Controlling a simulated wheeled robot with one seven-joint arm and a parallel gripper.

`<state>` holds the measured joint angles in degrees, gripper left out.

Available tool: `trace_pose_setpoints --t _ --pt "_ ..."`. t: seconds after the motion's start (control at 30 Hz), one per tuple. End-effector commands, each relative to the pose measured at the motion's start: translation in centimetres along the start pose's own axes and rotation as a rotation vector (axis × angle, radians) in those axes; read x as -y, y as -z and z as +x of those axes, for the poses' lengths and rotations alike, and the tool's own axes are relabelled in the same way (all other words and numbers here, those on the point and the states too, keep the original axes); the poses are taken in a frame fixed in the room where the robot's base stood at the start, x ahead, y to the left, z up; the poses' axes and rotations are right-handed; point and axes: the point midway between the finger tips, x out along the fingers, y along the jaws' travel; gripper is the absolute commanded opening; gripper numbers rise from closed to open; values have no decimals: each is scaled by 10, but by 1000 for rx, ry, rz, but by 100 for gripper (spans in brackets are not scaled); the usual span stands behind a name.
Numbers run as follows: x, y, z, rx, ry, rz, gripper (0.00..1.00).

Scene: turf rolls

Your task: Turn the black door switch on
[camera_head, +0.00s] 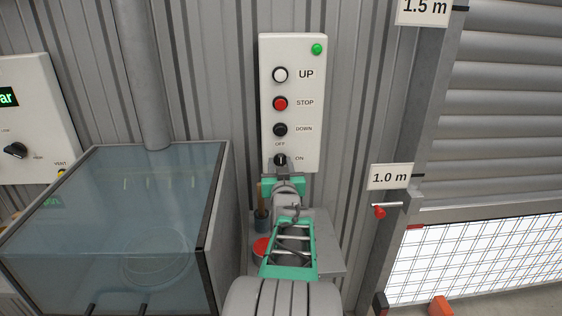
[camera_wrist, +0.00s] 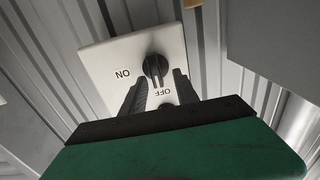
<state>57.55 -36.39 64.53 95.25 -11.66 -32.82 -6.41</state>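The black door switch (camera_head: 280,159) is a round rotary knob at the bottom of a white control panel (camera_head: 306,140). It has an OFF label above it and an ON label to its right. In the wrist view the panel appears turned over, and the knob (camera_wrist: 155,68) has its grip bar in line with the OFF label. My gripper (camera_head: 281,172) is just below the switch. In the wrist view my gripper's two dark fingers (camera_wrist: 160,80) are apart, on either side of the knob's lower part, with gaps visible. Whether they touch it is unclear.
Above the switch are the white UP button (camera_head: 280,75), red STOP button (camera_head: 280,104) and black DOWN button (camera_head: 280,130). A green lamp (camera_head: 317,49) is at the panel top. A glass tank (camera_head: 120,230) stands left, a roller shutter (camera_head: 520,100) right.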

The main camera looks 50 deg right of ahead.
Motion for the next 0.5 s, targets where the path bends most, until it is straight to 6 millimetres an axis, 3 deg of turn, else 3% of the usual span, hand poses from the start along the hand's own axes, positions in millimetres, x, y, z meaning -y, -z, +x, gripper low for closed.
trace_pose_setpoints --t 0.3,0.5 --pt "-14 0 5 0 -18 1 36" --pt "-15 0 5 0 -21 1 20"
